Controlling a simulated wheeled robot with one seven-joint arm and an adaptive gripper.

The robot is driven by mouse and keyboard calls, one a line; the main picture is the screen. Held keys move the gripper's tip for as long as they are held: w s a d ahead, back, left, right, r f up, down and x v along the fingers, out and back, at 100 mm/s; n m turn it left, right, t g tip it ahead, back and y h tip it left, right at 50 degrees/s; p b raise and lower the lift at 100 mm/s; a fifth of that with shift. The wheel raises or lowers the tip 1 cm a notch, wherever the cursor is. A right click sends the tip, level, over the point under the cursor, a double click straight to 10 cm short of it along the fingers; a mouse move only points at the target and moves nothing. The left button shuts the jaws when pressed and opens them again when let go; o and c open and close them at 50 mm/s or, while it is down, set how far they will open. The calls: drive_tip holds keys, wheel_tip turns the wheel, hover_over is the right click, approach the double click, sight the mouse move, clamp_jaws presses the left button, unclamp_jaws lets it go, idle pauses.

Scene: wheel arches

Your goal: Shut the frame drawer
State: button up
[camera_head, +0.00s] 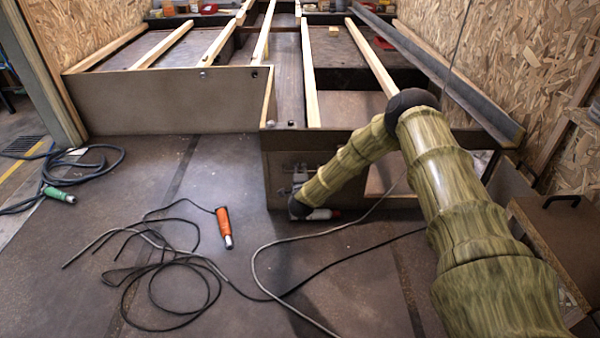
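The low wooden frame (165,98) fills the back of the room, with pale slats across its top. A box-like section with a dark front (278,172) juts forward at its middle right, with an opening low in its front. I cannot tell for sure whether this section is the frame drawer or how far it stands out. My gripper (298,192) is low in front of this section's left part, close to the front face. It is small, and my own arm partly covers it. I cannot tell whether it touches the front or whether its fingers are open.
Black cable (175,265) lies coiled on the floor with an orange connector (224,226). A blue hose (85,165) lies at left. A wooden box with a dark handle (562,201) stands at right.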

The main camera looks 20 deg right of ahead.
drive_tip(key=v, duration=1.1)
drive_tip(key=shift+s, duration=0.15)
